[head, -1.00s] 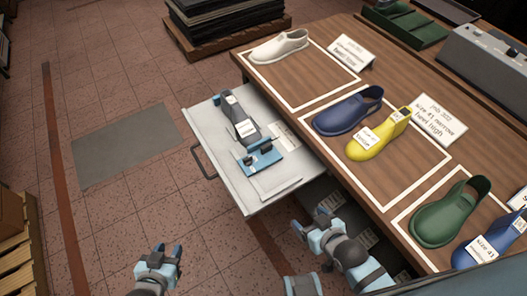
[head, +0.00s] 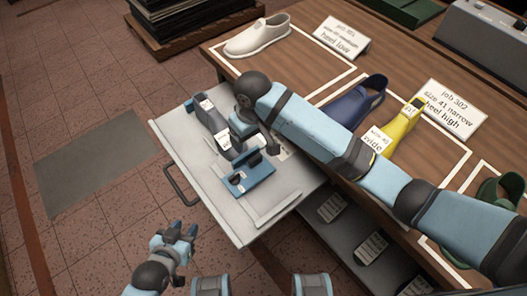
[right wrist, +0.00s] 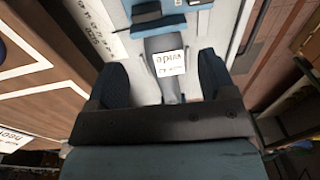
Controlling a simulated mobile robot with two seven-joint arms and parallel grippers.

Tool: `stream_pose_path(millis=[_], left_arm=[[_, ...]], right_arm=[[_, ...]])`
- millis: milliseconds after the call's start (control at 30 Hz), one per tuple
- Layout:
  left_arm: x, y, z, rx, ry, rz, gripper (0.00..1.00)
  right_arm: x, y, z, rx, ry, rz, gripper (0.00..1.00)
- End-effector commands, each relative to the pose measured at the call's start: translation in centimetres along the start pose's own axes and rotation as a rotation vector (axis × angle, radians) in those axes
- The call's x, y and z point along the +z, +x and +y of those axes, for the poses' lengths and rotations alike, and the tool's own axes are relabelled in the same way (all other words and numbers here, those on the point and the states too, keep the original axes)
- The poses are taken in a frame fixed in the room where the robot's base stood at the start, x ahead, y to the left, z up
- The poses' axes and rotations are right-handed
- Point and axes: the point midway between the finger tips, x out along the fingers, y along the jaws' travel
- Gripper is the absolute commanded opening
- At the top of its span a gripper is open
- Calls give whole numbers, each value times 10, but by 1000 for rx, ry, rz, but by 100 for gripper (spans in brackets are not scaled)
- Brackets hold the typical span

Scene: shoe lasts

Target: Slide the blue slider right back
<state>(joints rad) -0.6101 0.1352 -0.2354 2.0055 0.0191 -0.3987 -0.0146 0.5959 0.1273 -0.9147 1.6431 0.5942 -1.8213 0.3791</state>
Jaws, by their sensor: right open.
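A blue gauge (head: 248,178) with dark knobs lies in the open drawer, towards its front. The knobs are too small to tell which is the slider. The blue gauge also shows cut off at the top of the right wrist view (right wrist: 190,5). A grey shoe last (head: 213,122) with white labels lies behind it and also shows between my fingers in the right wrist view (right wrist: 165,88). My right gripper (head: 256,138) is open above the drawer, pointing down, its fingertips (right wrist: 160,70) on both sides of the last. My left gripper (head: 180,236) is open and empty, in front of the drawer.
The pulled-out drawer (head: 190,165) has a raised edge and a front handle (head: 178,187). The wooden table (head: 300,70) beside it bears a white shoe (head: 257,37), a blue shoe (head: 358,100) and a yellow last (head: 402,130).

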Motion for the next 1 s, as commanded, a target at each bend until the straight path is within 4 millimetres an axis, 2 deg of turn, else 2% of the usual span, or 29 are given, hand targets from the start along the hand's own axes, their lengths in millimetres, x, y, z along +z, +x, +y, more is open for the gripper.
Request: stream_pose_path(millis=[133, 267, 367, 800, 1000], left_arm=[[5, 3, 0, 0, -1, -3, 39], [6, 2, 0, 0, -2, -5, 39], [8, 2, 0, 1, -3, -8, 39], [11, 6, 0, 1, -8, -10, 39], [11, 7, 0, 1, -10, -9, 39]], right_arm=[[-2, -8, 6, 47, -9, -53, 77], [-2, -1, 7, 53, -9, -64, 77], [0, 13, 8, 52, -8, -65, 77], [5, 102, 12, 52, -9, -61, 77], [6, 123, 13, 52, -8, -59, 77]])
